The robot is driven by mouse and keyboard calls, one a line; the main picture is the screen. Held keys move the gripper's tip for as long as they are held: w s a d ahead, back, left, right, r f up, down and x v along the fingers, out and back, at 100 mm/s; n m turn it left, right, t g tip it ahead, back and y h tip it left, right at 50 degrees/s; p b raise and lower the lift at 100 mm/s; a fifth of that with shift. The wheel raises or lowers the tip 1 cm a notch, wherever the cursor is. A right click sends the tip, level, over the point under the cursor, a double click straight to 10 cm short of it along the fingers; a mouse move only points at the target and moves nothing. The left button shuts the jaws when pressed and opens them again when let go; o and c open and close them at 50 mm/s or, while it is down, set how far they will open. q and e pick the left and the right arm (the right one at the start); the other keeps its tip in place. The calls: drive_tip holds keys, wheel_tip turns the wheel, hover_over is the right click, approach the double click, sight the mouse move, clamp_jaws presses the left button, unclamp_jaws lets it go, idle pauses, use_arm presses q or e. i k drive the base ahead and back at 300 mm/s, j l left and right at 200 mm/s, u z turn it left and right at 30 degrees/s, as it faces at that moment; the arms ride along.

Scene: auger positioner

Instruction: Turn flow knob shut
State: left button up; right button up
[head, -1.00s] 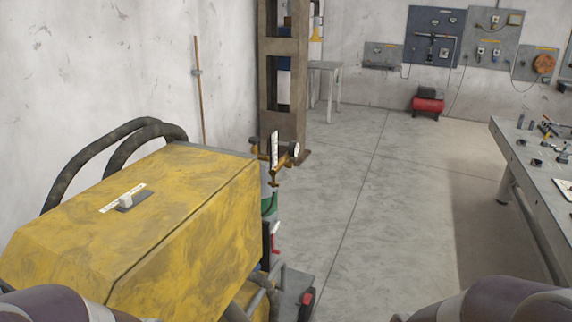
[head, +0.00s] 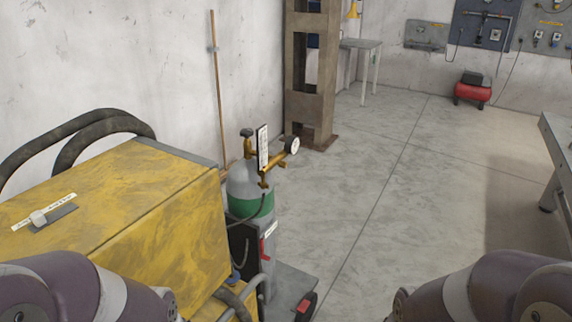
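A grey gas cylinder with a green band (head: 250,204) stands upright behind the yellow machine. On its top sits a brass regulator (head: 272,158) with a round white gauge (head: 292,145) and an upright white flow scale (head: 262,147). A dark valve knob (head: 247,132) tops the cylinder. A small brass knob (head: 264,184) shows under the flow scale; it looks like the flow knob, but its setting is too small to read. Purple-grey links of my arms show in both lower corners. Neither gripper is in view, and nothing touches the regulator.
The yellow machine (head: 150,210) fills the lower left, with a pale switch (head: 38,218) and black hoses (head: 85,135). A cart with a red-hubbed wheel (head: 306,303) carries the cylinder. A steel column (head: 312,75) stands behind. A workbench (head: 556,140) is at right. The middle floor is clear.

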sight(281, 163)
drive_tip(key=i+l, duration=0.25)
drive_tip(key=i+l+u, duration=0.1)
drive_tip(key=l, duration=0.3)
drive_tip(key=i+l, duration=0.35)
drive_tip(key=i+l+u, duration=0.1)
drive_tip(key=l, duration=0.25)
drive_tip(key=i+l, duration=0.3)
drive_tip(key=i+l+u, duration=0.1)
drive_tip(key=l, duration=0.35)
drive_tip(key=i+l, duration=0.3)
